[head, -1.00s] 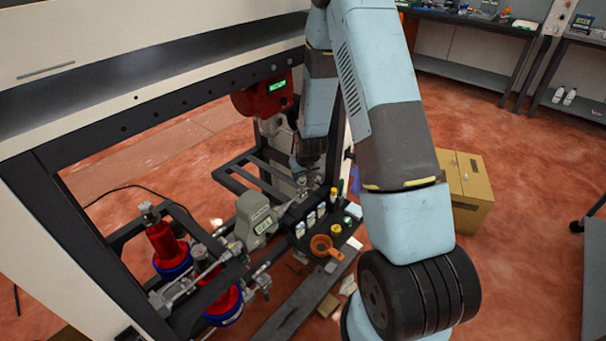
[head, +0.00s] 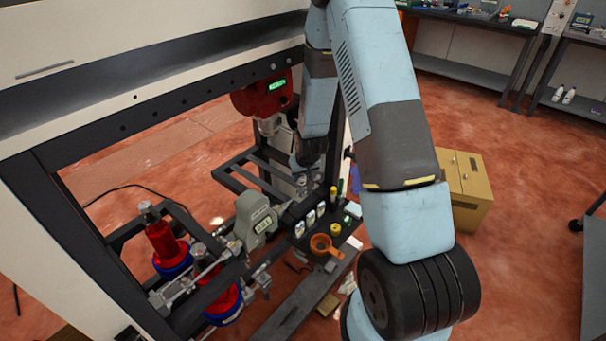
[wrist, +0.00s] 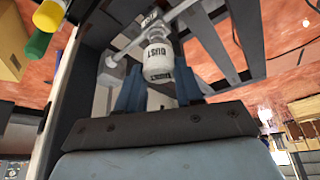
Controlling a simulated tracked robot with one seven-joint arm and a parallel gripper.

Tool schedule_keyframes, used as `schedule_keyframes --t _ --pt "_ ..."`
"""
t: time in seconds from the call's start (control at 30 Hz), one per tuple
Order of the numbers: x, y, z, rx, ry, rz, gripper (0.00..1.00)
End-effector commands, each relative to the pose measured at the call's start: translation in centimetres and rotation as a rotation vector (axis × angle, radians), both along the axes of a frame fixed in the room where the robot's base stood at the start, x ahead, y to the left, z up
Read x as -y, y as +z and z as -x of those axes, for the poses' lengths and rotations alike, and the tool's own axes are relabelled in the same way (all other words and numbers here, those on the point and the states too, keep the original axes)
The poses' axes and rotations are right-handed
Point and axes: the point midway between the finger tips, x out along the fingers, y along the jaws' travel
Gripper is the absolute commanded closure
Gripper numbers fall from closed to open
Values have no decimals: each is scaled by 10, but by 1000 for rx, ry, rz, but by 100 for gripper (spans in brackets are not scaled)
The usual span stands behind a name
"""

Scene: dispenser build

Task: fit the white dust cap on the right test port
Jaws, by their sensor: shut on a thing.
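My gripper (wrist: 159,82) is shut on the white dust cap (wrist: 157,62), between its two blue fingers in the wrist view. The cap is a white cylinder with dark DUST lettering. Its far end lines up with a metal fitting (wrist: 154,32) on a pipe, which looks like the test port. The two meet or overlap in the picture; I cannot tell whether the cap is seated. In the head view my gripper (head: 306,168) is small and dark, above the pipework beside the black tray. The cap and port cannot be made out clearly there.
A black tray (head: 318,252) with small bottles and an orange cup (head: 322,244) lies just below the gripper. A grey gauge (head: 255,220) is to its left, a red meter (head: 266,98) above. The dark machine frame (head: 100,250) closes in the left side.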

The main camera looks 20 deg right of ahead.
Motion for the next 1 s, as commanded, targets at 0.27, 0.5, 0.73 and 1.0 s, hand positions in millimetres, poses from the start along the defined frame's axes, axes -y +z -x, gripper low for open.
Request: schedule_keyframes --t 0.27,0.5,0.73,1.0 --pt "0 -6 0 0 0 0 91" --pt "0 -10 0 1 0 0 91" --pt "0 -15 0 0 0 0 91" --pt "0 -20 0 0 0 0 91"
